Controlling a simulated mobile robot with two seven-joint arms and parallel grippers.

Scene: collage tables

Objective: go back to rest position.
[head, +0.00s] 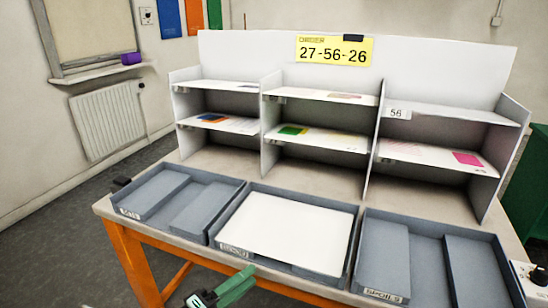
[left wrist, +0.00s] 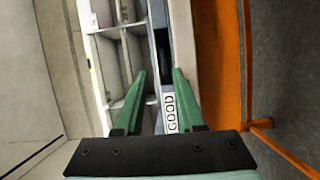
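My left gripper (head: 236,284) shows at the bottom edge of the head view, in front of the middle tray's near edge. In the left wrist view its two green fingers (left wrist: 159,80) stand apart with nothing held between them. A tray label reading GOOD (left wrist: 170,113) shows beyond the gap between the fingers. My right gripper is in neither view.
On the table (head: 325,182) stand a left tray (head: 160,221), a middle tray (head: 276,258) with a white sheet (head: 285,229), and a right tray (head: 384,262). Behind them is a white shelf unit (head: 240,45) with coloured cards. Floor (head: 50,220) is clear at left.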

